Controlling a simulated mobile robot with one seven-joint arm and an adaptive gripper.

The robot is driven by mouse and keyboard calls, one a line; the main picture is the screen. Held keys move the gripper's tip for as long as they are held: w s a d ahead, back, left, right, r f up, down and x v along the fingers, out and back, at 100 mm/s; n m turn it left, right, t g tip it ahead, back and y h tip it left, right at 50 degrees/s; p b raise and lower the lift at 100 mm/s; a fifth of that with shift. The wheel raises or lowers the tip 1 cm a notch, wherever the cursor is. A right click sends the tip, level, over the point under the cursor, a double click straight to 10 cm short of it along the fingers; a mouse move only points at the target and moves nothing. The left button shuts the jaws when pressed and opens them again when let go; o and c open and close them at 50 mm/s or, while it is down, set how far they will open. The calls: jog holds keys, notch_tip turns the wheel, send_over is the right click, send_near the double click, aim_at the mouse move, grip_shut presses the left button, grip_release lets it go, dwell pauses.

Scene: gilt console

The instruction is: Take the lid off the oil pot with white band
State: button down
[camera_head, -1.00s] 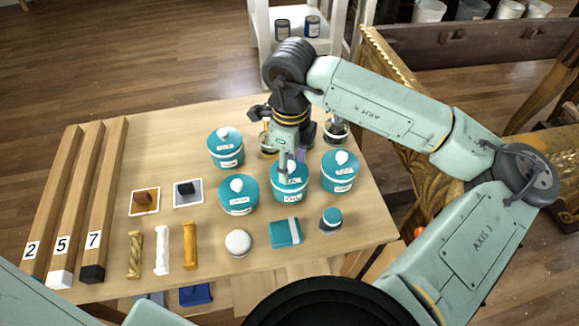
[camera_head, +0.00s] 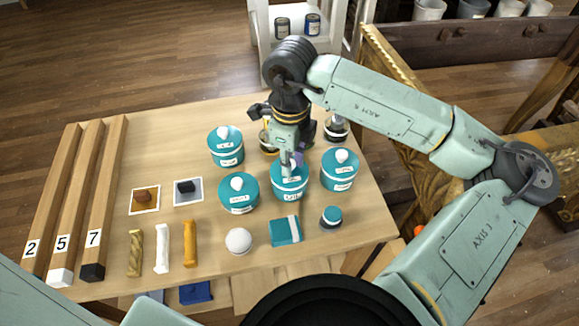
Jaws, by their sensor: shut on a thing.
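The oil pot (camera_head: 291,195) is a round teal pot with a pale label reading OIL, standing right of the table's middle. Its teal lid (camera_head: 276,177) sits at the top of the pot, and I see no clear gap under it. My gripper (camera_head: 291,168) points down from above and is shut on the lid at its knob, which the fingers hide. A white band on this pot is hard to make out at this size.
Similar lidded teal pots stand close by: one at left (camera_head: 238,193), one at right (camera_head: 340,170), one behind left (camera_head: 226,147). Glass jars (camera_head: 336,131) stand behind. A teal-and-white box (camera_head: 286,231) and white ball (camera_head: 238,241) lie in front.

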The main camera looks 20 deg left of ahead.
jog(key=shift+r+b, duration=0.4)
jog(key=shift+r, duration=0.4)
jog(key=shift+s+r+b, duration=0.5)
jog(key=shift+r, duration=0.4)
jog(key=s+a+r+b, duration=0.1)
jog(key=s+b, duration=0.2)
jog(key=s, duration=1.2)
jog(key=shift+a+r, duration=0.3)
jog(key=shift+a, duration=0.1)
